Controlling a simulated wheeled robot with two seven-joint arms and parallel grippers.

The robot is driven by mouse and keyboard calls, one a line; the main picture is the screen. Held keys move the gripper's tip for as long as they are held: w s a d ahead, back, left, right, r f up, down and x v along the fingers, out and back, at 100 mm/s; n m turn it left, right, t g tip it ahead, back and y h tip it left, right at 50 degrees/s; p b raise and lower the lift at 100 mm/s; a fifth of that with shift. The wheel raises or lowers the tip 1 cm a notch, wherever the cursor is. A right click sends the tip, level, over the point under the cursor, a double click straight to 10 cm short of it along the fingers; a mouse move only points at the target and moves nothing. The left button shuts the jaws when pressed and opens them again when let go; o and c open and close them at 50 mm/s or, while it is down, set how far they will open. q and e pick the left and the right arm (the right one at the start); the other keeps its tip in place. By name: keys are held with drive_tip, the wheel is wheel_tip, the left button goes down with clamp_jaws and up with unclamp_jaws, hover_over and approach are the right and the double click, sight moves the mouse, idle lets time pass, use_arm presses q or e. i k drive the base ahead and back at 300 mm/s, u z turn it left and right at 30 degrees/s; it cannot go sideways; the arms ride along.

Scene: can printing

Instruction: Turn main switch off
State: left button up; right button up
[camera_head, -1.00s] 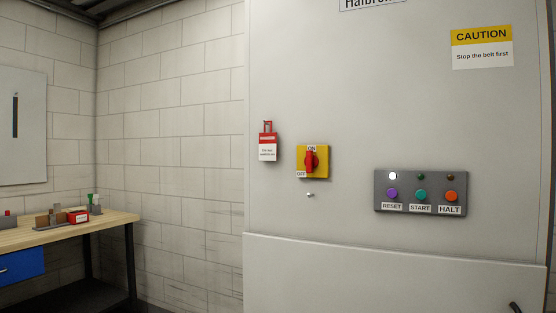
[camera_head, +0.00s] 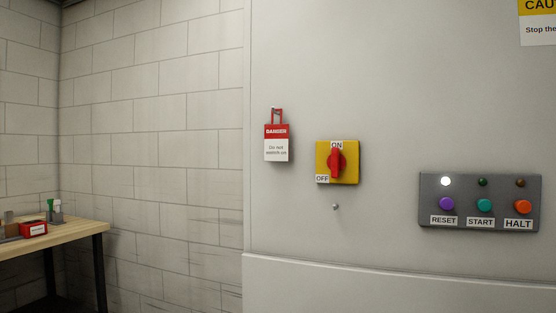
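The main switch (camera_head: 337,162) is a red rotary handle on a yellow square plate, mounted on the light grey cabinet front. Its handle stands upright, toward the ON label (camera_head: 337,145) at the top. The OFF label (camera_head: 322,179) is at the plate's lower left. Neither of my grippers shows in the head view.
A red and white DANGER tag (camera_head: 277,142) hangs left of the switch. A small knob (camera_head: 335,207) sits below it. A grey panel (camera_head: 432,184) with RESET, START and HALT buttons is to the right. A wooden workbench (camera_head: 75,236) stands at the left by the block wall.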

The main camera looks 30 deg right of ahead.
sight(336, 162)
drive_tip(key=z, duration=0.5)
drive_tip(key=i, duration=0.85)
drive_tip(key=z, duration=0.75)
